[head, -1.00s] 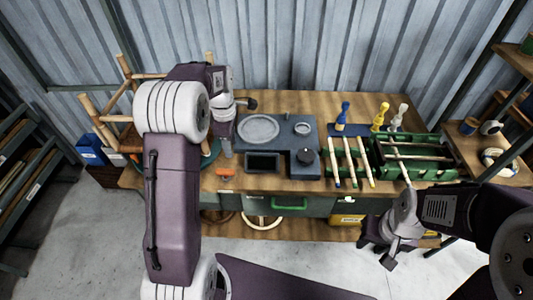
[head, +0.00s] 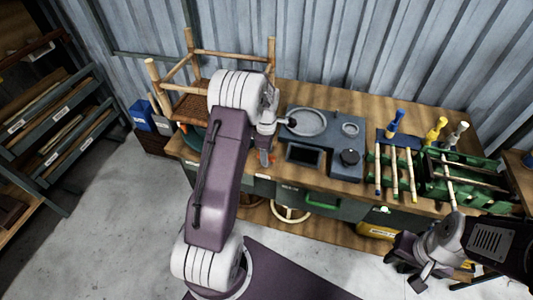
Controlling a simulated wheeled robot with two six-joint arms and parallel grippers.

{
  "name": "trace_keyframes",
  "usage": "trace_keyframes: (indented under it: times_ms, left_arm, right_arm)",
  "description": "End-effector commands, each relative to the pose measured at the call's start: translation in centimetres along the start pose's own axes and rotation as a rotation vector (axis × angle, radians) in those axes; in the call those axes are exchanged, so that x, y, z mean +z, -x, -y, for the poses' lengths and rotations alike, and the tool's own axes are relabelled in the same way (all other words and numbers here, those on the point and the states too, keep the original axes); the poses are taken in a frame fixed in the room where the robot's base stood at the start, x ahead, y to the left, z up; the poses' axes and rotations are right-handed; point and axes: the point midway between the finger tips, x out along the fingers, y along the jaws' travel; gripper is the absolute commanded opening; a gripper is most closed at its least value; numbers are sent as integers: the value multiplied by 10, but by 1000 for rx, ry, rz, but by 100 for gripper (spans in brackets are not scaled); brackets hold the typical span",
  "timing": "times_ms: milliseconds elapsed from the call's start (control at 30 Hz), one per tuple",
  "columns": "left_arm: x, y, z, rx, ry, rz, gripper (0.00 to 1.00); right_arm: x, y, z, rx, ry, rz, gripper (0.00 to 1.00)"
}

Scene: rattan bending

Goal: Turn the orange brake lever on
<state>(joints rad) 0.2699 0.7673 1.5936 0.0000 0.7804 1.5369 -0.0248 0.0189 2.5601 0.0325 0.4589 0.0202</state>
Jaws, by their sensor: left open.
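My right gripper (head: 418,284) hangs low at the lower right, in front of the bench and far from the lever. Its jaws are too small to read.
A grey-blue machine with a round plate (head: 305,121) and a screen (head: 305,153) is to the right. Colored clamps and a green rack (head: 430,186) are further right. Shelves stand at left.

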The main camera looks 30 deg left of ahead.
Motion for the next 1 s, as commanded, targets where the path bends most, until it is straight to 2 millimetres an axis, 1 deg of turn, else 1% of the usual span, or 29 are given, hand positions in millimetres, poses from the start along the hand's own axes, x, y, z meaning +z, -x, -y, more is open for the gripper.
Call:
trace_keyframes:
  times_ms: [133,167,200,267,300,500,667,867,1000]
  left_arm:
    - [0,0,0,0,0,0,42]
    - [0,0,0,0,0,0,33]
    - [0,0,0,0,0,0,22]
    - [0,0,0,0,0,0,6]
    - [0,0,0,0,0,0,0]
    - [0,1,0,0,-5,0,0]
    - [0,2,0,0,-42,0,0]
    - [0,3,0,-1,-161,0,0]
    - [0,4,0,0,-283,0,0]
  right_arm:
    - [0,0,0,0,0,0,36]
    - [0,0,0,0,0,0,36]
    - [0,0,0,0,0,0,36]
    - [0,0,0,0,0,0,36]
    - [0,0,0,0,0,0,36]
    - [0,1,0,0,0,0,36]
    - [0,4,0,0,0,0,36]
    - [-1,12,0,0,0,0,36]
    - [-2,20,0,0,0,0,36]
